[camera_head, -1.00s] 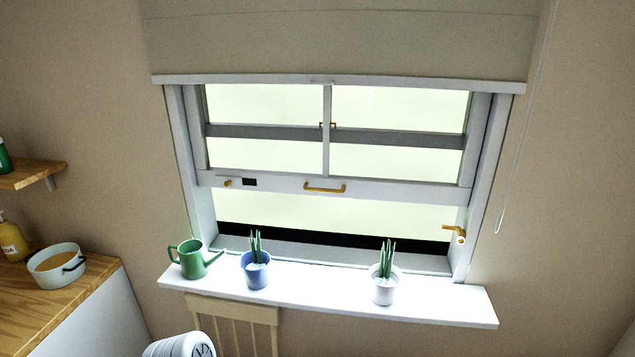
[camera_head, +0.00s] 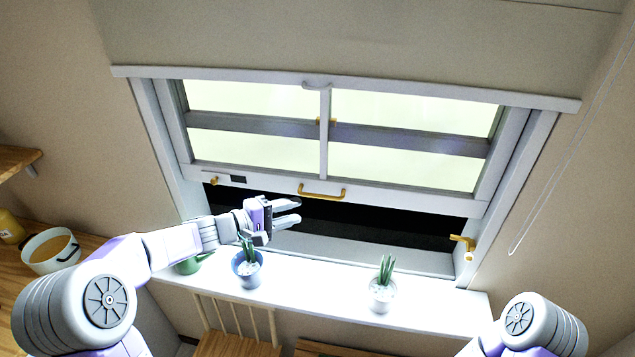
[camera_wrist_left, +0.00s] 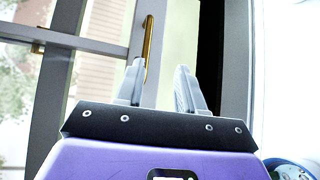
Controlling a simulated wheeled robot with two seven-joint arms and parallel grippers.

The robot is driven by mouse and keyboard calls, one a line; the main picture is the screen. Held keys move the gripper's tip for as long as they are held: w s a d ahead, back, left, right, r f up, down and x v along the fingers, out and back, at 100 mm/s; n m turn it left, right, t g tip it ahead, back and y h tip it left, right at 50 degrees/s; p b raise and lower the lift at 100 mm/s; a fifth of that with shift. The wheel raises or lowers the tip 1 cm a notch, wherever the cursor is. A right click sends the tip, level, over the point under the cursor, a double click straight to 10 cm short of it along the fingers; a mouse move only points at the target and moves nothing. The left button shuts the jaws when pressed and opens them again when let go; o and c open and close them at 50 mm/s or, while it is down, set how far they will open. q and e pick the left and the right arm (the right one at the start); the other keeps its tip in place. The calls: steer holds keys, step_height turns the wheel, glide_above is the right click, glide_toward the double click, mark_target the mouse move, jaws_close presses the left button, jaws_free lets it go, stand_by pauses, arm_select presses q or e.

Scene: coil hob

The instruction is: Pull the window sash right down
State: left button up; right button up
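The white window sash (camera_head: 420,199) is raised, with a dark gap between its bottom rail and the sill. A brass pull handle (camera_head: 322,196) sits at the middle of the rail. My left gripper (camera_head: 288,212) is in front of the window, below and left of the handle, open and empty. In the left wrist view, the handle (camera_wrist_left: 148,46) shows beyond the open fingers (camera_wrist_left: 158,80), near the tip of the left-hand finger; no contact is clear. My right gripper is out of view; only part of my right arm shows at bottom right.
On the sill (camera_head: 325,290) stand a blue plant pot (camera_head: 247,273) just below my left gripper, a white plant pot (camera_head: 383,297) and a partly hidden green watering can (camera_head: 190,267). A brass fitting (camera_head: 465,243) juts from the right frame.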

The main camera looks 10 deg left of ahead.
mark_target(317, 197)
arm_select(q)
steer(key=w+d, duration=0.2)
steer(key=w+d+r+p, duration=0.1)
steer(key=w+d, duration=0.1)
steer(key=shift+w+d, duration=0.1)
steer(key=shift+w, duration=0.2)
steer(key=shift+w+d+f+t, duration=0.2)
steer(key=shift+w+d+t, duration=0.1)
steer(key=shift+w+d, duration=0.2)
steer(key=shift+a, duration=0.1)
jaws_close()
